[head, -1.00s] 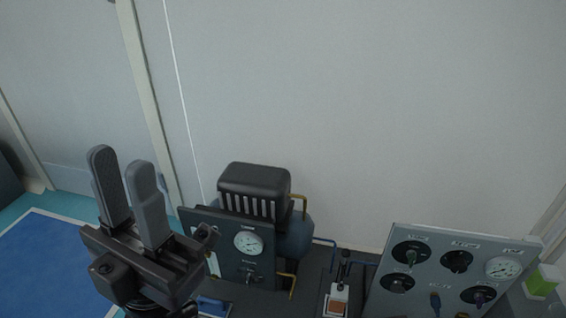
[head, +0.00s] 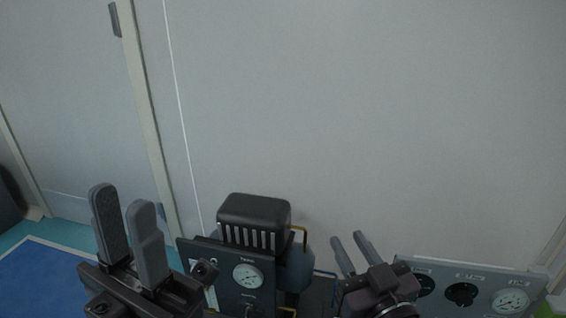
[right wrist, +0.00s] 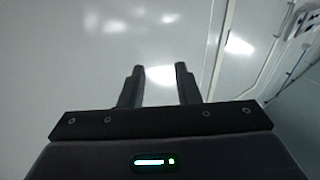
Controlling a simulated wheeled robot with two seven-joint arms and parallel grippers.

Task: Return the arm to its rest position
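My left gripper (head: 127,232) stands at the lower left of the head view, fingers pointing up. A gap shows between its fingers, and nothing is between them. My right gripper (head: 350,248) is at the lower middle right of the head view, in front of the gauge panel's left side. Its fingers point up toward the wall. In the right wrist view its two fingers (right wrist: 160,78) are apart with only pale wall behind them.
A black-topped pump unit (head: 254,212) with a gauge panel (head: 233,277) stands between my grippers. A grey panel with knobs and a gauge (head: 483,284) is at the lower right. A blue mat (head: 45,283) lies on the floor at left. The wall (head: 350,120) is bare.

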